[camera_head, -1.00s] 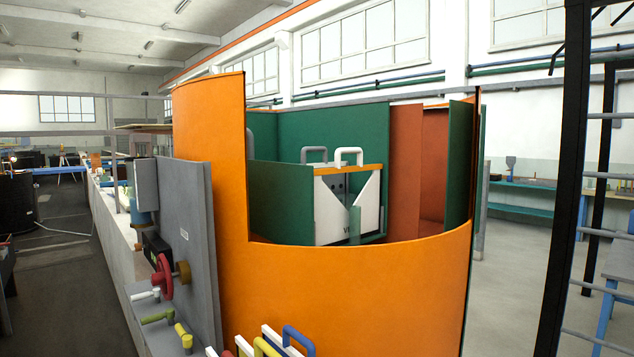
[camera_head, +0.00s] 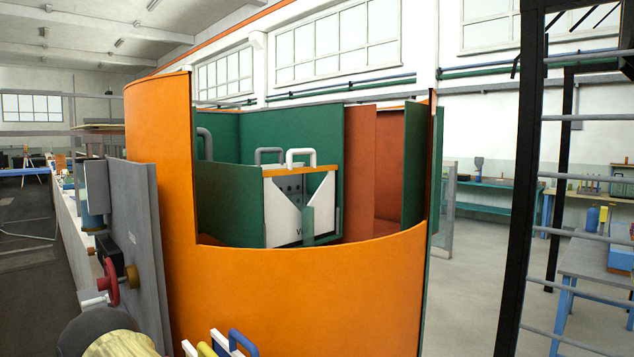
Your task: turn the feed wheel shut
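A red handwheel (camera_head: 109,281), which looks like the feed wheel, stands out from a grey upright panel (camera_head: 140,240) at the left. A brown-yellow hub or knob (camera_head: 131,276) sits beside it on the panel side. A white lever handle (camera_head: 94,300) is just below the wheel. A dark rounded shape and a pale yellow cylinder at the bottom left cover what is lower on the panel; I cannot tell whether they are part of my arm. My gripper is not recognisable in this view, and nothing is seen touching the wheel.
A tall curved orange wall (camera_head: 300,300) stands right of the panel, enclosing green partitions and a white box (camera_head: 300,208). White, yellow and blue handles (camera_head: 240,342) rise at the bottom. A black frame (camera_head: 535,180) stands at right. Open floor (camera_head: 475,260) lies between.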

